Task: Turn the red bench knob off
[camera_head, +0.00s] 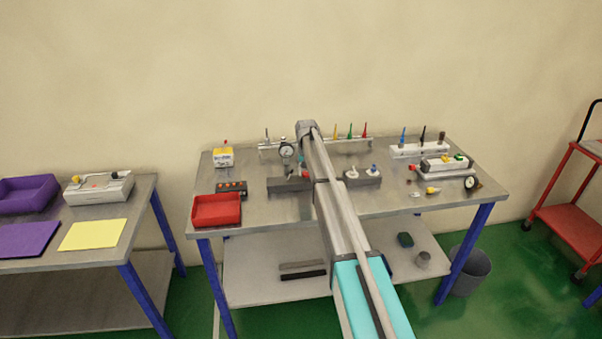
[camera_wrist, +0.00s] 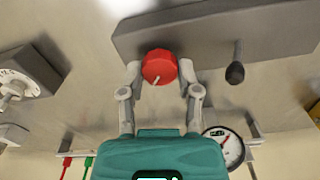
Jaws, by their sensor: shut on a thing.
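The red bench knob (camera_wrist: 160,64) is on a dark grey block (camera_wrist: 215,32) in the wrist view. A short white mark on the knob points toward the lower left of that view. My gripper (camera_wrist: 160,71) has one finger on each side of the knob and is shut on it. In the head view the red knob (camera_head: 305,174) shows as a small red spot beside my arm, on the grey block (camera_head: 285,184). My arm hides part of the block and most of the gripper there.
A black lever (camera_wrist: 236,66) stands on the same block beside the knob. A dial gauge (camera_head: 287,150) stands behind the block. A red tray (camera_head: 216,222) is at the bench's front left. Another block with valves (camera_head: 362,178) lies right of my arm.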

